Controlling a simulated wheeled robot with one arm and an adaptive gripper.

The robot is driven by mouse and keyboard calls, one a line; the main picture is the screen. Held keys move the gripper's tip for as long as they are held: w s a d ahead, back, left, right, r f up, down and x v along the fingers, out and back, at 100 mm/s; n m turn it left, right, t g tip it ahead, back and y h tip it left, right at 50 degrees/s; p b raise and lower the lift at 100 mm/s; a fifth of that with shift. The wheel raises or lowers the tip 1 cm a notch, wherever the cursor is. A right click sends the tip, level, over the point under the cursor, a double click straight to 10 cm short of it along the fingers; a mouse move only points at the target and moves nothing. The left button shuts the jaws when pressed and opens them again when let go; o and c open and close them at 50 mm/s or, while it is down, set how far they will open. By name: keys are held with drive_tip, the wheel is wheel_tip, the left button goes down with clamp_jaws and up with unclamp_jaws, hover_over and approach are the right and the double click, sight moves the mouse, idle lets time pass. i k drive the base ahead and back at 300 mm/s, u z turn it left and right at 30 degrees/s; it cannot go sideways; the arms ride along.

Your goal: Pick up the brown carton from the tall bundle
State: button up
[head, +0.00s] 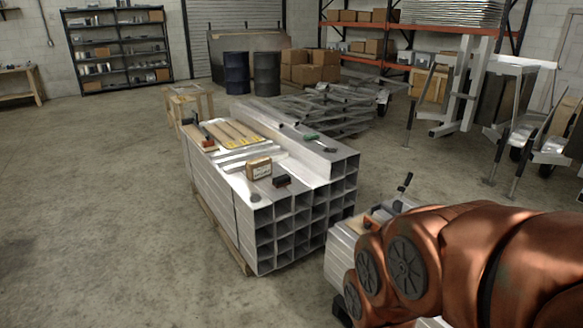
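A small brown carton (259,168) sits on top of the tall bundle of square aluminium tubes (262,225), near its front end. The bundle stands in the middle of the head view on a wooden pallet. My orange arm fills the lower right of the head view. I cannot make out my gripper in this view. Nothing touches the carton from above.
A lower stack (340,255) stands partly behind my arm. The floor (110,220) at left is clear.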

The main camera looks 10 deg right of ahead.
sight(257, 169)
drive_tip(key=i, duration=0.95)
drive_tip(key=u, duration=0.6)
drive_tip(key=i, duration=2)
drive_tip(key=u, duration=0.55)
